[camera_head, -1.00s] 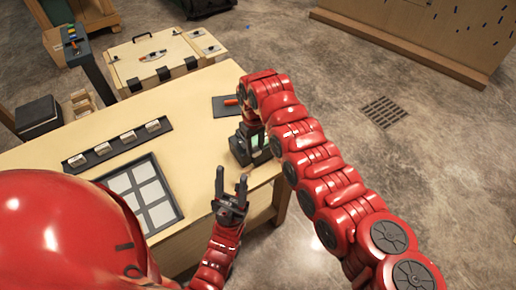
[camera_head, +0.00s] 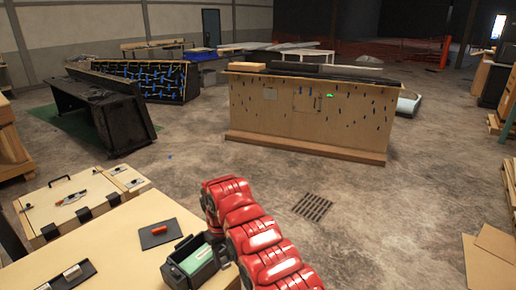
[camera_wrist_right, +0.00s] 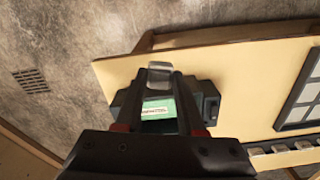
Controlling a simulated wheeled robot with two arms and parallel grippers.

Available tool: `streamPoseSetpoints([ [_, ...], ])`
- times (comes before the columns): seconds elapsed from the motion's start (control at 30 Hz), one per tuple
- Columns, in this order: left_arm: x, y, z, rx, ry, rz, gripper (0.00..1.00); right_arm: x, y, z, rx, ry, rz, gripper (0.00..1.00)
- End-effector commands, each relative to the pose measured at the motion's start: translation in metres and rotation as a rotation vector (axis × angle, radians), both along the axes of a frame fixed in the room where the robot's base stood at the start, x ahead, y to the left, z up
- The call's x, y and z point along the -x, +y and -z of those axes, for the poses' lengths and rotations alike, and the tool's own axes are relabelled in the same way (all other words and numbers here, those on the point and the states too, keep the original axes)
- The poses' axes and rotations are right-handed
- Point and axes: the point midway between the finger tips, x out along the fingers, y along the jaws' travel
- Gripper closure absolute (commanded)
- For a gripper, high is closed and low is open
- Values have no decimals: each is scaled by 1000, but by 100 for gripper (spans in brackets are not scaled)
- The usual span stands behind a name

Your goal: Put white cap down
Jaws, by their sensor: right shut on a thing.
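The white cap (camera_wrist_right: 160,72) is a small pale, shiny piece at the tips of my right gripper (camera_wrist_right: 158,82) in the right wrist view. The gripper's two dark fingers are shut on it. Below the fingers in that view is a dark box with a green panel (camera_wrist_right: 158,108). I cannot tell whether the cap touches the box. In the head view the same box (camera_head: 196,262) stands near the table's right edge, and my right gripper (camera_head: 212,238) is beside it, partly hidden by my red arm. My left gripper is out of view.
The light wooden table (camera_head: 105,245) carries a dark pad (camera_head: 158,233) with a red piece on it. A wooden case (camera_head: 75,203) with a handle is beyond the table. In the wrist view, a white-squared panel (camera_wrist_right: 300,100) lies at the right.

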Motion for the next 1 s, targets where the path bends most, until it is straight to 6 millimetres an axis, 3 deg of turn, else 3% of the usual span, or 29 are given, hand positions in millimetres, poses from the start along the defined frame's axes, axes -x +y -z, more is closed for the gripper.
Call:
streamPoseSetpoints([
  [0.57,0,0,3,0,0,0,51,-12,-29,-8,1,2,64,100],
  [1.0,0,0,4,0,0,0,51,-19,-39,-14,0,2,92,100],
])
